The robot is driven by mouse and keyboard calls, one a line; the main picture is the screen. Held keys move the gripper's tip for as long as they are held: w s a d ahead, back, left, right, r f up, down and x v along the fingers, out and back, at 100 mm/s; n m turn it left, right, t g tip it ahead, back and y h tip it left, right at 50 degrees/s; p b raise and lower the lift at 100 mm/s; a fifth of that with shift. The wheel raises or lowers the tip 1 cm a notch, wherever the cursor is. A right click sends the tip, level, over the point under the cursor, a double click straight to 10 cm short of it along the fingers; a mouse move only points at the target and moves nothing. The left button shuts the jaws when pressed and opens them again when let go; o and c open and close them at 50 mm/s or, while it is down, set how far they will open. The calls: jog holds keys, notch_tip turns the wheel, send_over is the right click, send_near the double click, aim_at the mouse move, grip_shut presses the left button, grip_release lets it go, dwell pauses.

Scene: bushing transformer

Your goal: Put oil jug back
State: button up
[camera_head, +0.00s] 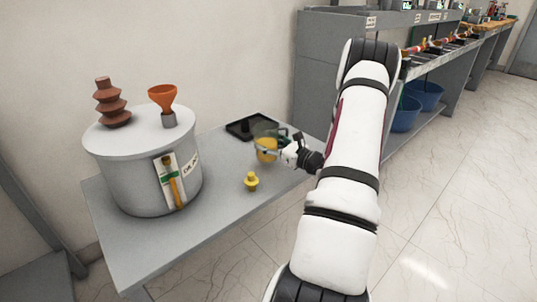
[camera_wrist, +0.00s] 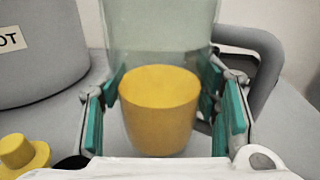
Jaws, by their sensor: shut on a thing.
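The oil jug (camera_head: 266,148) is a clear vessel with yellow oil in its lower part. It is at the right part of the grey table, in front of a black tray (camera_head: 243,130). My gripper (camera_head: 284,152) reaches it from the right and is shut on its sides. In the wrist view the jug (camera_wrist: 160,100) stands upright between the green finger pads of my gripper (camera_wrist: 165,120). A grey loop (camera_wrist: 268,55) shows to its right. I cannot tell whether the jug's base touches the table.
A large grey transformer tank (camera_head: 145,165) stands on the table's left, with a brown bushing (camera_head: 112,103) and an orange funnel (camera_head: 162,98) on top. A small yellow cap (camera_head: 251,181) lies in front of the jug. Grey shelving (camera_head: 330,60) stands behind on the right.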

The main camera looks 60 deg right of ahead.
jog(key=shift+f+b, duration=0.8)
jog(key=shift+f, duration=0.85)
jog(key=shift+f, duration=0.2)
jog(key=o, duration=1.5)
jog(key=shift+o, duration=0.2)
